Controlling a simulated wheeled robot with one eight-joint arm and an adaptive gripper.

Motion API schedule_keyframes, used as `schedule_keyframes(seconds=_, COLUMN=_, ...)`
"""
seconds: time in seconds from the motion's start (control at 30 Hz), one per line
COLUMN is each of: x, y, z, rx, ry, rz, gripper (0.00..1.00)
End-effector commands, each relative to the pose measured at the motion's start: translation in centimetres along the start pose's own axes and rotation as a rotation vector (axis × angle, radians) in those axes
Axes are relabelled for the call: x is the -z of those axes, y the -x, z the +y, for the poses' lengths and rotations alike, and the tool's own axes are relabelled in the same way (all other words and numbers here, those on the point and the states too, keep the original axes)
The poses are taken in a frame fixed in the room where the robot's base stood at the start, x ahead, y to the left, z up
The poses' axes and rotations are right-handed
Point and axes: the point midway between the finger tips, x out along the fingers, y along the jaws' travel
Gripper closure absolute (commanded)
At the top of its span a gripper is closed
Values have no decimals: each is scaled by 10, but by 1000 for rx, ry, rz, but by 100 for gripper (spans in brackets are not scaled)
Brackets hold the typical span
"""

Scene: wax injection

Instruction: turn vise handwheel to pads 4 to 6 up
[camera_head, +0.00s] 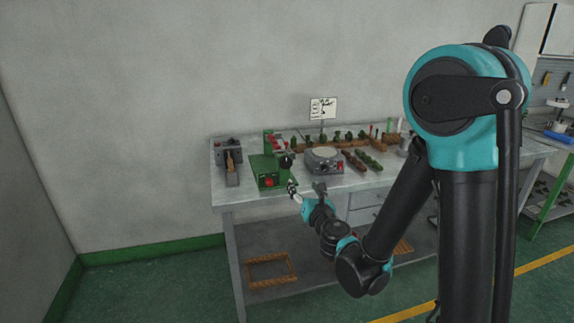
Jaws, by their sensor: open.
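A green machine (265,172) with a red part on its front stands on the grey workbench, left of centre. A dark round knob or wheel (286,161) shows at its right side; I cannot tell if it is the vise handwheel. A grey device (229,160) with a slot and a brown piece stands to its left and looks vise-like. Pad numbers are too small to read. My gripper (293,188) is open, at the bench's front edge, just in front of and right of the green machine. I cannot tell whether it touches anything.
A grey round-topped device (324,160) stands right of the green machine, with a sign (322,108) behind it. Several green and brown pieces (365,159) lie farther right. Wooden frames (270,271) lie on the lower shelf.

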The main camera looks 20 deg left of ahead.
Motion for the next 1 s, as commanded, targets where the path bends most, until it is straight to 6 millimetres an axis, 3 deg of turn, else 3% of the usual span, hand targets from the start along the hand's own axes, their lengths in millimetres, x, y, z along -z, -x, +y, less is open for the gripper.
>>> schedule_keyframes(seconds=0.1, x=3, y=-4, z=10, rx=-25, ry=44, rz=-1, gripper=35)
schedule_keyframes(seconds=0.27, x=3, y=-22, z=9, rx=-23, ry=43, rz=-1, gripper=35)
schedule_keyframes(seconds=0.8, x=3, y=-128, z=10, rx=-20, ry=39, rz=-1, gripper=35)
schedule_keyframes(seconds=1.0, x=2, y=-159, z=11, rx=-21, ry=39, rz=-1, gripper=35)
